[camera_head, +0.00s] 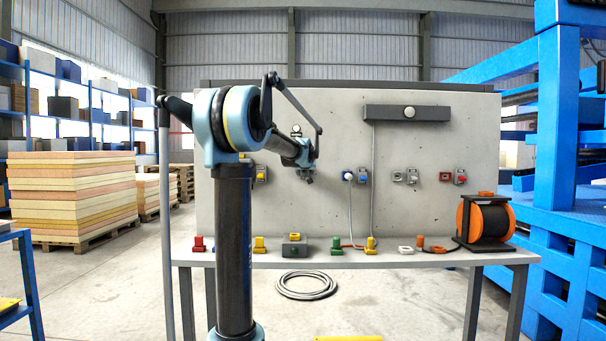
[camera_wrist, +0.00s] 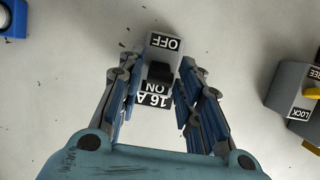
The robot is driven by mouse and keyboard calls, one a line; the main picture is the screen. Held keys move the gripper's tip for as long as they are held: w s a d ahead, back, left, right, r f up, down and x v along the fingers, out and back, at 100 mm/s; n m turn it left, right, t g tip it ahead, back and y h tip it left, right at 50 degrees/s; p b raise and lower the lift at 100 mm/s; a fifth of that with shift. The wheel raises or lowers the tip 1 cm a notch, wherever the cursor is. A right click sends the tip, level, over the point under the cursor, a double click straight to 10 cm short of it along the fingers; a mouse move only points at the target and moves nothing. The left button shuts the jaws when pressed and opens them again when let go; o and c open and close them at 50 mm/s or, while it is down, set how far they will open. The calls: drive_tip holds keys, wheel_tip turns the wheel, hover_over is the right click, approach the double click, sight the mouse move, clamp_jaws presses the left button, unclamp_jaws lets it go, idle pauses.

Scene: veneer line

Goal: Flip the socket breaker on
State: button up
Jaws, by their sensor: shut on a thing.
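The socket breaker (camera_wrist: 152,52) is a grey block on the pale panel in the wrist view. It has an OFF label at the top of the picture, ON and 16 A labels below, and a black lever (camera_wrist: 160,72) between them. The labels appear upside down. My gripper (camera_wrist: 160,66) has its fingers on both sides of the breaker and is shut on it; whether they touch the lever or the body, I cannot tell. In the head view my gripper (camera_head: 308,178) is at the panel (camera_head: 240,220), and the breaker is hidden behind it.
A grey lock switch with a yellow knob (camera_wrist: 312,92) sits right of the breaker in the wrist view, a blue fitting (camera_wrist: 12,18) at upper left. In the head view, a blue plug (camera_head: 348,176) and red fitting (camera_head: 446,177) are further right. A cable reel (camera_head: 487,222) stands on the bench.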

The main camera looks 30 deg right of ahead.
drive_tip(key=shift+w+a, duration=0.15)
drive_tip(key=o, duration=1.1)
drive_tip(key=v, duration=1.1)
drive_tip(key=shift+s+a+r, duration=0.15)
drive_tip(key=shift+s+a, duration=0.05)
drive_tip(key=shift+s, duration=0.1)
drive_tip(key=shift+a, duration=0.1)
